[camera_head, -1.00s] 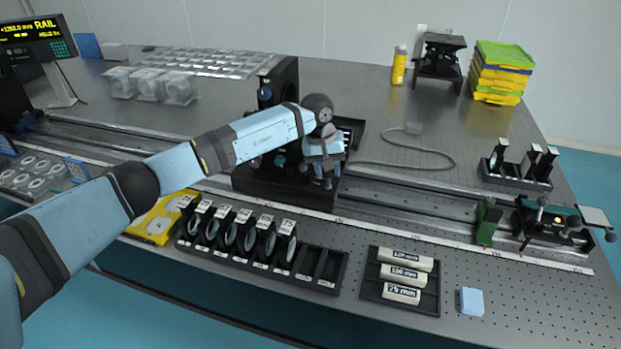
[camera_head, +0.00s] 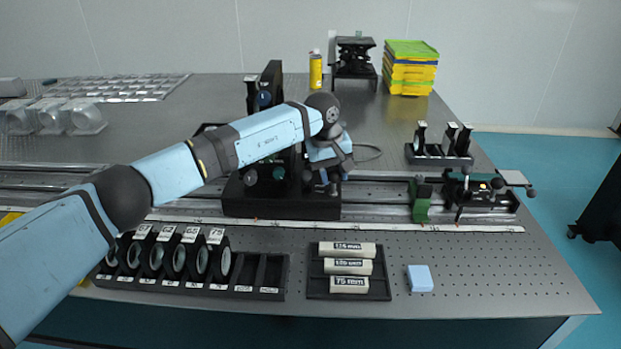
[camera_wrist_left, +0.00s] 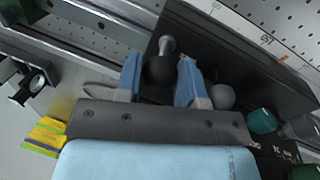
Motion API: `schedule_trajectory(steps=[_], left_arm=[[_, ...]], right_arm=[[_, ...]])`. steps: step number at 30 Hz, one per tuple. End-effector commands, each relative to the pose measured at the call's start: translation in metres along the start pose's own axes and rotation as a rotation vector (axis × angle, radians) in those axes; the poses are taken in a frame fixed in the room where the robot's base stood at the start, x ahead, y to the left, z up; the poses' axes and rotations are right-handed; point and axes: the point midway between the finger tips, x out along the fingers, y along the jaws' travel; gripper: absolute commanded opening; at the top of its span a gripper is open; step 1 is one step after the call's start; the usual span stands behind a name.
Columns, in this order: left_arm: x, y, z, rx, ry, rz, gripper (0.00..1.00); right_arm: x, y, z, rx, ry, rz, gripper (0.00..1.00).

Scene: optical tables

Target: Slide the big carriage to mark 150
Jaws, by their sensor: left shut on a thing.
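The big carriage (camera_head: 282,206) is a wide black base on the rail, with a tall black plate and knobs on top. It also shows in the left wrist view (camera_wrist_left: 235,62). My left gripper (camera_head: 326,180) is at its right end. My right gripper is out of view.
A green block (camera_head: 421,202) stands on the rail (camera_head: 375,190) right of the carriage, with a clear gap between. Beyond it is a smaller carriage (camera_head: 487,192). In front are a lens rack (camera_head: 270,275), a tray of rods (camera_head: 380,288) and a blue block (camera_head: 420,278).

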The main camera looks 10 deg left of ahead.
Motion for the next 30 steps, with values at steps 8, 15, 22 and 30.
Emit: schedule_trajectory(steps=[8, 15, 22, 30], left_arm=[[0.007, 0.035, 0.007, 0.002, 0.002, 0.001, 0.00], [0.009, 0.047, 0.009, 0.000, 0.001, 0.000, 0.00], [0.009, 0.049, 0.009, 0.000, 0.001, 0.001, 0.00], [0.009, 0.049, 0.009, 0.000, 0.001, 0.001, 0.45]], right_arm=[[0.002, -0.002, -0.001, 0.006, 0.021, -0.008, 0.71], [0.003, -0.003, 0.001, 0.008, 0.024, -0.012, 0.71], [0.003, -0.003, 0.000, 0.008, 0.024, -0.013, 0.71], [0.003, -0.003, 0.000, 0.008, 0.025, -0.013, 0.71]])
